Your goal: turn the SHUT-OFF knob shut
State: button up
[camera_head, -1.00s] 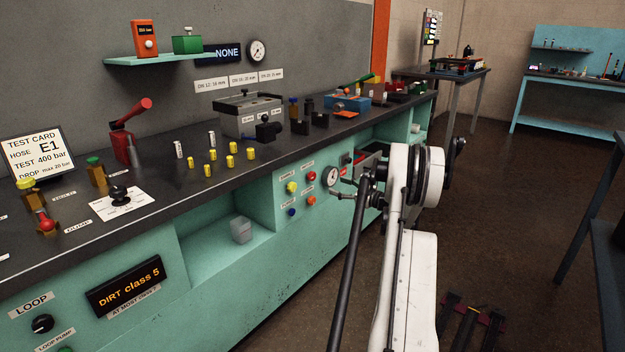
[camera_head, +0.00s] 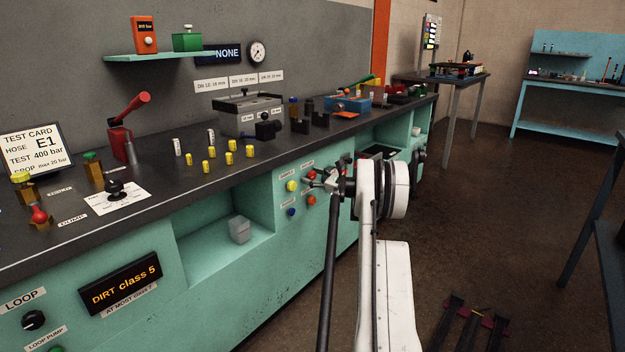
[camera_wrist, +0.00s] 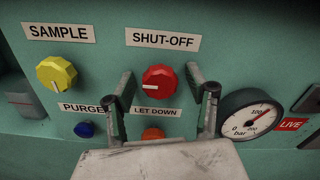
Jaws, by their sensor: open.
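The red SHUT-OFF knob (camera_wrist: 161,77) is on the teal panel, under its SHUT-OFF label (camera_wrist: 162,39), in the wrist view. A pale mark on the knob points to the left and a little down. My gripper (camera_wrist: 161,100) is open, with one finger to the left and one to the right of the knob. The fingers look apart from the knob, and I cannot tell how far their tips are from the panel. In the head view my gripper (camera_head: 325,180) is at the panel front, and the red knob (camera_head: 310,176) shows just left of it.
A yellow SAMPLE knob (camera_wrist: 56,73) is to the left. A blue PURGE button (camera_wrist: 85,129) and an orange LET DOWN button (camera_wrist: 153,133) are below. A pressure gauge (camera_wrist: 249,113) is close to the right finger.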

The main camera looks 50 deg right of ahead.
jog(key=c, duration=1.2)
jog(key=n, duration=0.4)
jog(key=shift+n+p, duration=0.3)
jog(key=shift+p, duration=0.1)
jog(key=n, duration=0.4)
jog(key=shift+n, duration=0.3)
jog(key=n, duration=0.4)
jog(key=shift+n+p, duration=0.3)
jog(key=shift+p, duration=0.1)
jog(key=shift+n, duration=2.1)
